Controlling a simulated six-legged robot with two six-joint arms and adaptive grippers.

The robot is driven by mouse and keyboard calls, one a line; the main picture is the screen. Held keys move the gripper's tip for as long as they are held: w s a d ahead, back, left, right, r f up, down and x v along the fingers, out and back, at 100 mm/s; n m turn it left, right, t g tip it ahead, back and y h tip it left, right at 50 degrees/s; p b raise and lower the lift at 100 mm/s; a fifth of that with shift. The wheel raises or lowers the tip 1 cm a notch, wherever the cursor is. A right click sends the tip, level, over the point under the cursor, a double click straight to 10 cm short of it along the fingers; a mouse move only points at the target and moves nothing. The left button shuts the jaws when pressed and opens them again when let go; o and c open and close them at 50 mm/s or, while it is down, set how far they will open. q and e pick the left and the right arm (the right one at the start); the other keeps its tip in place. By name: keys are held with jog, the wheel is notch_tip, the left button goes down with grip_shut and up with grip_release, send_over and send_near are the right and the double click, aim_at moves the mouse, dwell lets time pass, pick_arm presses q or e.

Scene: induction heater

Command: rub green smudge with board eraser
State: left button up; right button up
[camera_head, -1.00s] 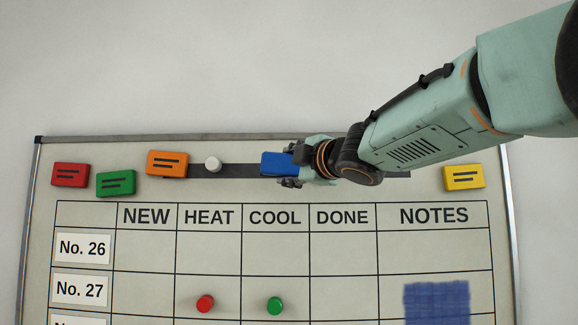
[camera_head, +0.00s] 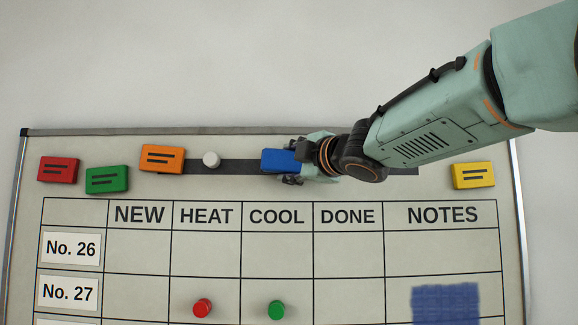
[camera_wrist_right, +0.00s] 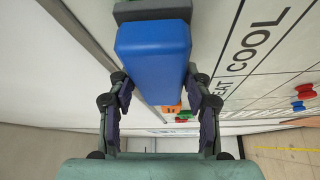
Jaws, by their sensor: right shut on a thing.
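A blue block with a dark base, which looks like the board eraser (camera_head: 279,160), is at the dark strip along the top of the whiteboard. My right gripper (camera_head: 296,163) is shut on it, coming from the right. In the right wrist view the eraser (camera_wrist_right: 152,50) sits between the two fingers (camera_wrist_right: 161,88); whether it touches the board cannot be told. No green smudge shows in these views. A blue smudge (camera_head: 446,304) lies in the NOTES column, in the No. 27 row, cut off by the lower picture edge. My left gripper is not in view.
Red (camera_head: 58,169), green (camera_head: 107,180), orange (camera_head: 162,158) and yellow (camera_head: 474,175) blocks sit along the board's top. A white round magnet (camera_head: 211,159) is on the dark strip (camera_head: 235,167). Red (camera_head: 202,308) and green (camera_head: 276,310) round magnets sit in the No. 27 row.

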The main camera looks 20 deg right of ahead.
jog(key=shift+s+d+r, duration=0.15)
jog(key=shift+s+d, duration=0.25)
jog(key=shift+d, duration=0.05)
jog(key=shift+w+a+f, duration=0.1)
jog(key=shift+w+f, duration=0.15)
jog(key=shift+w, duration=0.6)
jog(key=shift+w+a+f, duration=0.1)
jog(key=shift+w+a, duration=0.15)
jog(key=shift+w, duration=0.1)
jog(key=shift+s+d+r, duration=0.15)
jog(key=shift+s+r, duration=0.1)
jog(key=shift+s, duration=0.15)
jog(key=shift+s+d+r, duration=0.1)
jog(key=shift+s+d, duration=0.1)
jog(key=shift+d, duration=0.1)
jog(key=shift+w+a+f, duration=0.1)
jog(key=shift+w+f, duration=0.2)
jog(key=shift+w, duration=0.6)
jog(key=shift+c, duration=0.3)
jog(key=shift+s+d+r, duration=0.2)
jog(key=shift+s+d, duration=0.1)
jog(key=shift+s, duration=0.2)
jog(key=shift+s+d, duration=0.35)
jog(key=shift+d, duration=0.5)
jog(key=shift+d+f, duration=0.15)
jog(key=shift+d, duration=0.65)
